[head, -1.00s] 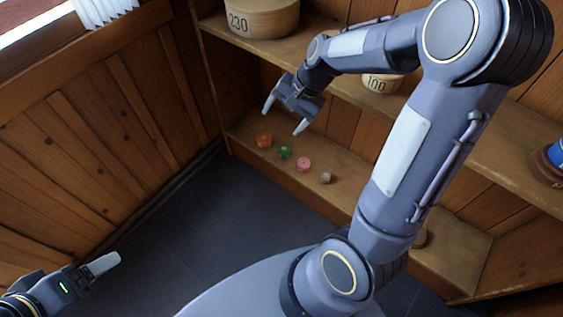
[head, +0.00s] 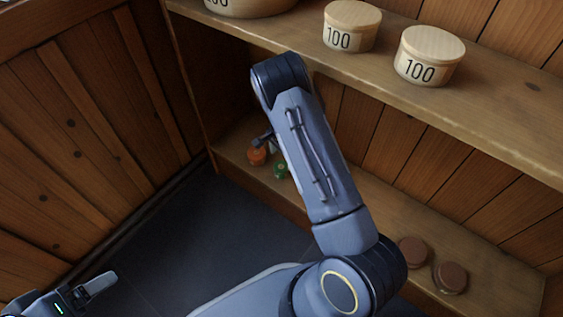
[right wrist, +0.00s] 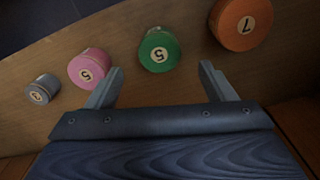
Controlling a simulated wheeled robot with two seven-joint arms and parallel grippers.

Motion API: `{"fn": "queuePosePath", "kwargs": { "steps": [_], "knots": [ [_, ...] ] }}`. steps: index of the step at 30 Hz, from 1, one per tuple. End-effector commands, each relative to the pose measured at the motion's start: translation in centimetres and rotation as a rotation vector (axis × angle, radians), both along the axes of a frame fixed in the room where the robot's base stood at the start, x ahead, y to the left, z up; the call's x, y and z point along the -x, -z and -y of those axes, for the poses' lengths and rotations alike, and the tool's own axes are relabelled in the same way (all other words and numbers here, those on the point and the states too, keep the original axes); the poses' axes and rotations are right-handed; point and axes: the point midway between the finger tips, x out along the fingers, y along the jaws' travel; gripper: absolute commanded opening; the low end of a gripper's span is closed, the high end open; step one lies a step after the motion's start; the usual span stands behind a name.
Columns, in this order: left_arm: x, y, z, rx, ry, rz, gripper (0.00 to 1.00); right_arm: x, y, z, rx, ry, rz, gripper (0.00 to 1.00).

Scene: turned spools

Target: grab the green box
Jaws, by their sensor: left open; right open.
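The green box (head: 280,170) is a small round box on the lower shelf, partly hidden by my right arm in the head view. In the right wrist view the green box (right wrist: 159,50) shows a white label with a 5. My right gripper (right wrist: 160,78) is open, and the green box lies just beyond its fingertips, about midway between them. I see no contact. In the head view the right gripper is mostly hidden behind its arm. My left gripper (head: 100,285) is at the lower left, over the floor, away from the shelf.
An orange box (right wrist: 241,22) marked 7 stands right of the green one, and a pink box (right wrist: 89,68) and a grey box (right wrist: 41,89) stand left. Brown round boxes (head: 451,277) sit farther along the lower shelf. The upper shelf (head: 480,105) overhangs and bears larger tubs (head: 429,56).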

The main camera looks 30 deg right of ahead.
Motion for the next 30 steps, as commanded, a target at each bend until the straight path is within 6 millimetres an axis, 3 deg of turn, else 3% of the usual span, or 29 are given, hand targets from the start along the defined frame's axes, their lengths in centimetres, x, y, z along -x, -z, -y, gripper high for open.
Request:
{"fn": "queuePosePath", "kwargs": {
  "steps": [18, 25, 30],
  "knots": [
    [0.0, 4.2, 0.0, 0.000, 0.000, 0.000, 0.84, 0.0, 7.5, -0.1, -0.001, -0.001, -0.002, 0.76],
    [0.0, 4.0, 0.0, 0.000, 0.000, 0.000, 0.84, 0.0, 7.6, -0.1, -0.001, -0.001, -0.001, 0.76],
    [0.0, 4.0, 0.0, 0.000, 0.000, 0.000, 0.84, 0.0, 7.5, -0.1, -0.001, -0.001, -0.001, 0.57]
  ]
}}
